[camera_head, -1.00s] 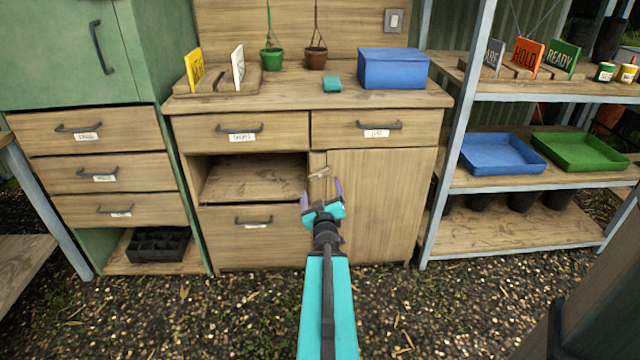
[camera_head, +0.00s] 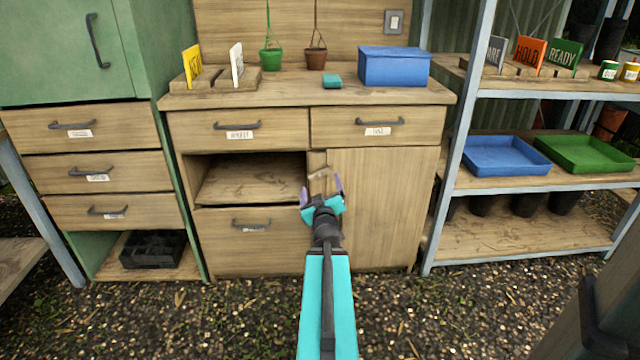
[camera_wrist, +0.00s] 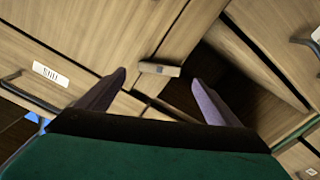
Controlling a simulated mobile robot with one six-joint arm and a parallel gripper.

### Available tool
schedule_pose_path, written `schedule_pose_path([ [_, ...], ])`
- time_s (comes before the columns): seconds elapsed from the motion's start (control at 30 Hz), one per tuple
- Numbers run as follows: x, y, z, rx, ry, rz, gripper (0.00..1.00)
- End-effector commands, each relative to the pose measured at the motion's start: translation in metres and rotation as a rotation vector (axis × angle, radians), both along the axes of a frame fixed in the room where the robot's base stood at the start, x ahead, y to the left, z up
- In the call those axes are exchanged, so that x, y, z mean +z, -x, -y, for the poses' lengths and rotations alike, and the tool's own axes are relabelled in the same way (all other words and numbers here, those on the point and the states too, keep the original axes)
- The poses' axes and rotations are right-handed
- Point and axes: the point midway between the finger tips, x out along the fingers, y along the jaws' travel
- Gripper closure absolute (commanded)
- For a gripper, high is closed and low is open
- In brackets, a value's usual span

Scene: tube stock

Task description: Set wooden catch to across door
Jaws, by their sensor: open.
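The wooden catch (camera_head: 319,174) is a small pale bar on the narrow post at the left edge of the cabinet door (camera_head: 382,205). It lies slanted, nearer level than upright; how far it overlaps the door is unclear. The door looks shut. My gripper (camera_head: 322,190) is open, with its purple fingers apart just in front of and below the catch in the head view. In the wrist view the catch (camera_wrist: 159,69) shows between the two fingertips (camera_wrist: 158,80), with no visible contact. The door (camera_wrist: 105,35) shows beyond the left finger.
An open compartment (camera_head: 250,182) lies left of the post, with a drawer (camera_head: 222,240) below it. Two drawers with handles sit above, the right one (camera_head: 345,134) over the door. A metal shelf (camera_head: 560,183) with trays stands at right.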

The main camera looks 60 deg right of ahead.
Motion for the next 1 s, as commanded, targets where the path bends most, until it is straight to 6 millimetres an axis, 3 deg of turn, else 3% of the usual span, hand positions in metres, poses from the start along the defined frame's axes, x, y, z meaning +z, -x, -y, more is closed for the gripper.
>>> schedule_pose_path([
  [0.6, 0.0, -0.029, 0.041, 0.0, 0.0, 0.001, 0.14],
  [1.0, 0.0, -0.033, 0.045, 0.0, 0.0, 0.0, 0.14],
])
